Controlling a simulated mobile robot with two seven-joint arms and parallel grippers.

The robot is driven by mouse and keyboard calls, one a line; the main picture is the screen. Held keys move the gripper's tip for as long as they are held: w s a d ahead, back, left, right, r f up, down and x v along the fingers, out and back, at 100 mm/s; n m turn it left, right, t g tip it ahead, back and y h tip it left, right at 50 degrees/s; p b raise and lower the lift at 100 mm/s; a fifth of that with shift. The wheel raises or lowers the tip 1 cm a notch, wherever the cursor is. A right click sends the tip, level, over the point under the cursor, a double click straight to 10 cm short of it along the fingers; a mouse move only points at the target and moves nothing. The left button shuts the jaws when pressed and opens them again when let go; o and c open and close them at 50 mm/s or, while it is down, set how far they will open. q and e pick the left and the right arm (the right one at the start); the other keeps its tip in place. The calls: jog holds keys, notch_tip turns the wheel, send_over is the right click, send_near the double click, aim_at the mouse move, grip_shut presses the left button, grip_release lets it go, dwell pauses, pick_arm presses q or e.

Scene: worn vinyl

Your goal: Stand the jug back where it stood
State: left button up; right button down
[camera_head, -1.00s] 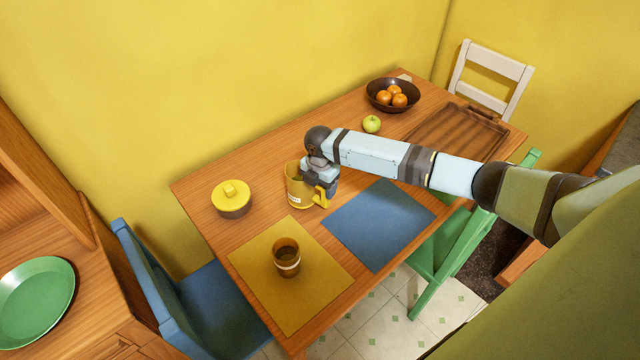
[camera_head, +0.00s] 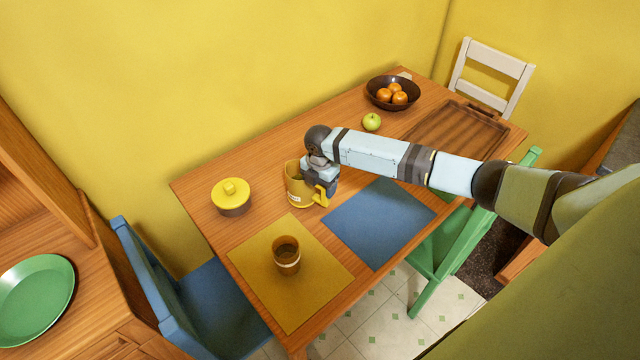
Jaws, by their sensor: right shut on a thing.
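The yellow jug (camera_head: 296,188) is upright at the middle of the wooden table, just behind the gap between the yellow mat and the blue mat. Its handle is on the right side. My right gripper (camera_head: 322,190) is shut on the jug, at its handle side, and hides part of its rim and body. I cannot tell for sure whether the jug's base touches the table. My left gripper is not in view.
The blue mat (camera_head: 378,225) is bare. A yellow-lidded pot (camera_head: 232,198) stands left of the jug. A green apple (camera_head: 371,122), a fruit bowl (camera_head: 378,98) and a wooden tray (camera_head: 455,135) are further back.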

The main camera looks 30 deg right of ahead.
jog(key=shift+f, duration=0.4)
dwell(0.4)
jog(key=shift+c, duration=0.4)
grip_release()
jog(key=shift+r, duration=0.1)
jog(key=shift+r+p, duration=1.7)
jog(key=shift+r, duration=0.15)
jog(key=shift+r+p, duration=1.95)
jog(key=shift+r, duration=0.15)
